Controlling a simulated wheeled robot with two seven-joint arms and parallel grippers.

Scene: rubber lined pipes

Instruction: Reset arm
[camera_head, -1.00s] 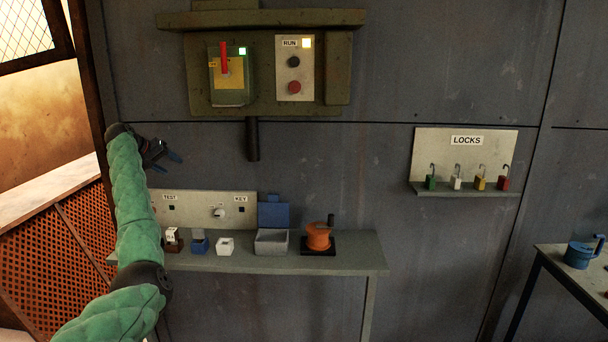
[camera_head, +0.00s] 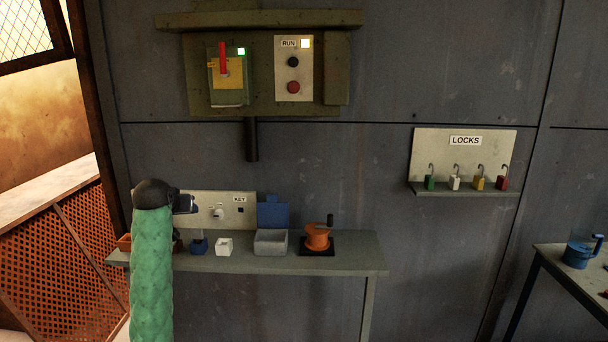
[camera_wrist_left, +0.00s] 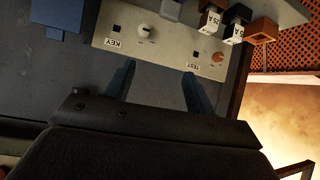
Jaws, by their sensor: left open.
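My left arm comes up from the bottom of the head view in a green sleeve. Its gripper (camera_head: 187,203) is in front of the left end of the test panel, above the shelf. In the left wrist view the two fingers (camera_wrist_left: 158,78) are spread apart with nothing between them. Behind them is the pale panel (camera_wrist_left: 170,48) with KEY and TEST labels and a knob (camera_wrist_left: 144,31). I cannot tell whether the fingers touch the panel. My right gripper is not in view.
The shelf (camera_head: 345,262) holds a white block (camera_head: 225,246), a grey open box (camera_head: 271,242) with a blue lid, and an orange reel (camera_head: 317,236). A RUN control box (camera_head: 294,75) is above. Padlocks hang under LOCKS (camera_head: 465,141). A side table (camera_head: 575,262) stands right.

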